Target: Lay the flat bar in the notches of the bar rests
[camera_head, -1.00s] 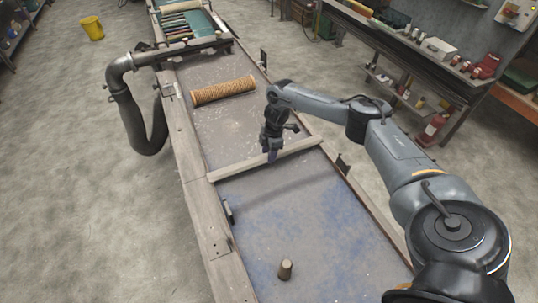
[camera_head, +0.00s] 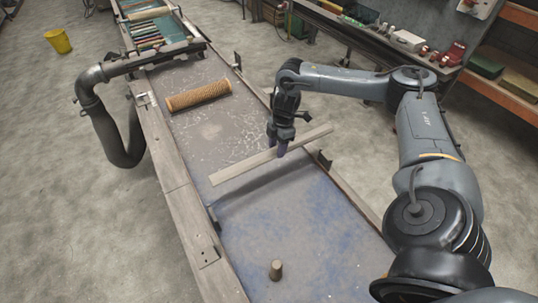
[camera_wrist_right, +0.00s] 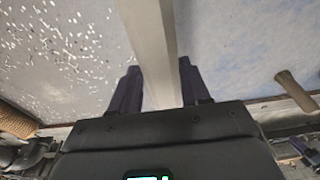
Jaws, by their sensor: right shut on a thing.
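The flat bar (camera_head: 250,165) is a long pale strip. It is held crosswise above the bench, with its shadow on the bench top below. My right gripper (camera_head: 282,149) is shut on it, right of its middle. In the right wrist view the bar (camera_wrist_right: 155,45) runs between the two dark fingers (camera_wrist_right: 160,88). Dark brackets at the bench sides look like the bar rests: one at the right edge (camera_head: 324,159) and one at the left edge (camera_head: 213,220). The bar is apart from both. Their notches are too small to make out. My left gripper is out of view.
A tan mesh tube (camera_head: 199,96) lies farther up the bench. A small brown peg (camera_head: 276,270) stands near the front. Another dark bracket (camera_head: 237,61) is at the far right edge. A grey pipe (camera_head: 95,95) bends beside the left edge. The blue-stained bench top (camera_head: 310,220) is mostly clear.

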